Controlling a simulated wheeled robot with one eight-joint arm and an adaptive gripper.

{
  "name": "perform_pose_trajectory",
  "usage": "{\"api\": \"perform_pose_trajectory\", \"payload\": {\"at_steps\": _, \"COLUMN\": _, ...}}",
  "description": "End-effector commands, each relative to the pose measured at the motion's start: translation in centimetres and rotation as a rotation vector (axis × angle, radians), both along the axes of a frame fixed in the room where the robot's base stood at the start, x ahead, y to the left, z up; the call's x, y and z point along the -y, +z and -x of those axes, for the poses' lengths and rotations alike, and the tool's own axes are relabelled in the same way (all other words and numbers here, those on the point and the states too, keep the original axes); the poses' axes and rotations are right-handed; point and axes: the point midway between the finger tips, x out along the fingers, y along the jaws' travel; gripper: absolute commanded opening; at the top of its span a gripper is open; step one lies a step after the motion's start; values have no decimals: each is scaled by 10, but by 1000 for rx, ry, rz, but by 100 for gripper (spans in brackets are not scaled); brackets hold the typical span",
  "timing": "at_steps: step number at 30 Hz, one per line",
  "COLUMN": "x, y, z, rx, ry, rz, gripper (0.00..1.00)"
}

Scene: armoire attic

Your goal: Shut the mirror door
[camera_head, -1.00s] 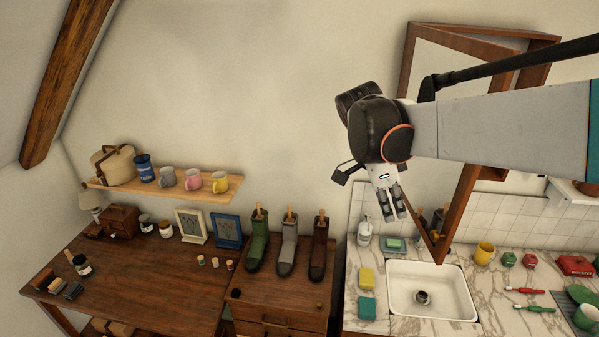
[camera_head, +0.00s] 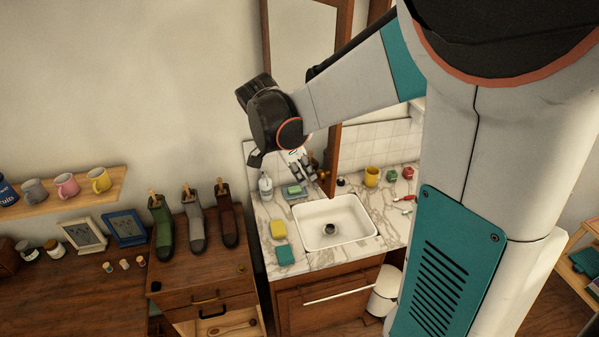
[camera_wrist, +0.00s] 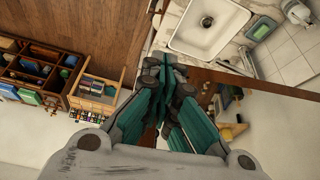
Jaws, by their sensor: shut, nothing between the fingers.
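The mirror door (camera_head: 298,38) has a brown wooden frame and pale glass. It stands open, swung out from the wall above the sink, with its lower corner over the back of the sink. My arm hides much of its middle. In the wrist view, my gripper (camera_wrist: 166,78) is beside the door's brown frame (camera_wrist: 243,82); the glass below reflects objects. I cannot tell whether the fingers touch the door.
Several boots (camera_head: 194,225) stand on the cabinet at left.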

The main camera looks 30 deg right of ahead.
Motion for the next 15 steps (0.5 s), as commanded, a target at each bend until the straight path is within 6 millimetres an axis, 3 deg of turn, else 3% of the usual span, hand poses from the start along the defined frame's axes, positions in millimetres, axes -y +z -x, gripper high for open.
{"api": "perform_pose_trajectory", "payload": {"at_steps": 8, "x": 5, "y": 0, "z": 2, "rx": -1, "ry": 9, "rz": 0, "gripper": 0}}
{"api": "perform_pose_trajectory", "payload": {"at_steps": 15, "x": 39, "y": -1, "z": 10, "rx": 1, "ry": 86, "rz": 0, "gripper": 0}}
